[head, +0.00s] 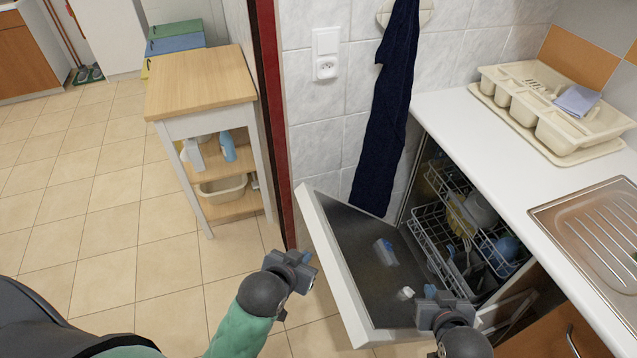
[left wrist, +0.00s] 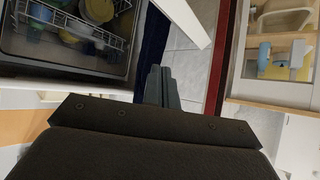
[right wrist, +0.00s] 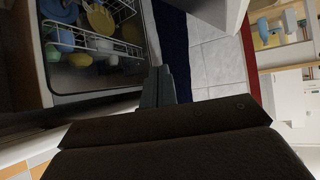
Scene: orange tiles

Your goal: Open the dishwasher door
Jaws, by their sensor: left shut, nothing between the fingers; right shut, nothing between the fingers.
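The dishwasher door (head: 336,262) hangs partly lowered, tilted outward, with its grey inner face showing. Behind it the dishwasher's wire racks (head: 447,222) hold several dishes; they also show in the left wrist view (left wrist: 75,24) and the right wrist view (right wrist: 98,40). My left gripper (head: 306,262) is shut and empty, just left of the door's outer side; I cannot tell whether it touches. My right gripper (head: 432,298) is shut and empty, over the door's near right corner by the opening. It hides part of that corner.
A white counter (head: 480,130) with a dish rack (head: 560,110) and a steel sink (head: 600,220) is at the right. A dark towel (head: 385,120) hangs on the tiled wall. A wooden-topped cart (head: 200,80) stands at the left. The tiled floor at left is clear.

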